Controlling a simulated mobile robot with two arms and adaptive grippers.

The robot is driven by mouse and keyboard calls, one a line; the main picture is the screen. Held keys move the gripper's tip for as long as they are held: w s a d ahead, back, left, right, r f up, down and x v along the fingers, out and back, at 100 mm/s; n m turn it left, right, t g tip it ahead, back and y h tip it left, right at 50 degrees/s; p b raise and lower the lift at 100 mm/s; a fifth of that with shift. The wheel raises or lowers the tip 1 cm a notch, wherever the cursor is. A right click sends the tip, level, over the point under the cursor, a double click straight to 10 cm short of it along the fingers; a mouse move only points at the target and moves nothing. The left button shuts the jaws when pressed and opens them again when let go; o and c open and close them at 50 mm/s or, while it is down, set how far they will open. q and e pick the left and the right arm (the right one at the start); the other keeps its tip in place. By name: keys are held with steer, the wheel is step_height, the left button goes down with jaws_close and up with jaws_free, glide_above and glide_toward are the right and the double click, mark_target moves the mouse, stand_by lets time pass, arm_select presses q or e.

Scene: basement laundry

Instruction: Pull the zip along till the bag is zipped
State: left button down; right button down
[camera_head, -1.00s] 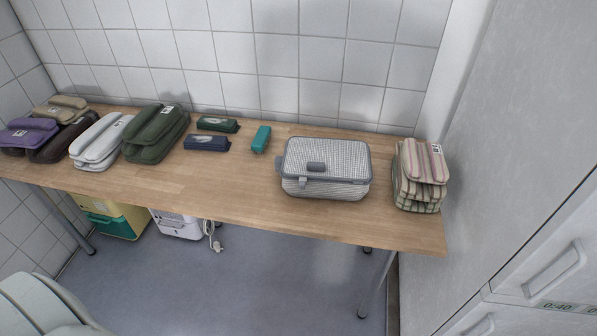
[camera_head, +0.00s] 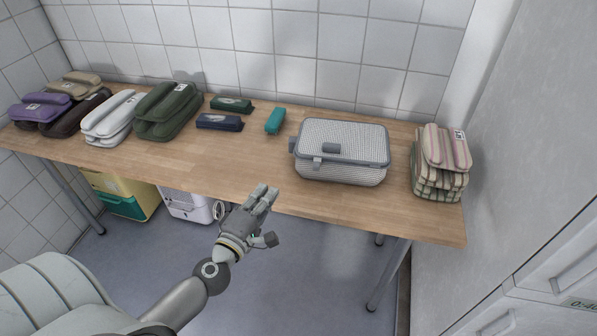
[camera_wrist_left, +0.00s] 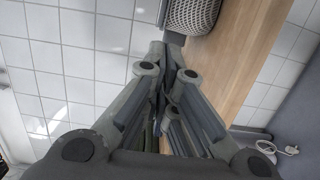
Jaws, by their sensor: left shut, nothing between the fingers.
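The bag (camera_head: 350,170) is a grey, box-shaped woven case standing on the table, with its lid lying flat on top. A dark grey band runs round the lid's edge, and a small grey tab (camera_head: 317,163) hangs at its front left. My left gripper (camera_head: 265,195) is shut and empty, off the table's front edge, left of and nearer than the bag. In the left wrist view its fingers (camera_wrist_left: 160,48) are together, with part of the bag (camera_wrist_left: 194,15) beyond them. My right gripper is not in view.
The wooden table (camera_head: 220,170) has free room left of the bag. A teal pouch (camera_head: 275,121) and dark pouches lie behind that room. A striped folded stack (camera_head: 440,165) stands close right of the bag. A green folded bag (camera_head: 167,110) and others fill the left end.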

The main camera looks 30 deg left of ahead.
arm_select(q)
steer(key=w, duration=0.6)
steer(key=w+p, duration=0.1)
steer(key=w, duration=0.2)
steer(key=shift+w+a+r, duration=0.1)
steer(key=shift+w+a, duration=0.05)
steer(key=shift+a, duration=0.2)
steer(key=d, duration=0.1)
steer(key=w+d, duration=0.1)
steer(key=shift+w+d, duration=0.25)
steer(key=shift+d, duration=0.15)
steer(key=shift+w+d, duration=0.1)
steer(key=shift+d, duration=0.4)
steer(key=shift+d, duration=0.1)
steer(key=shift+w+d, duration=0.15)
steer(key=shift+d, duration=0.2)
steer(key=p, duration=0.3)
glide_toward(366, 164)
steer(key=w, duration=0.4)
steer(key=shift+w+a+r, duration=0.1)
steer(key=shift+w, duration=0.15)
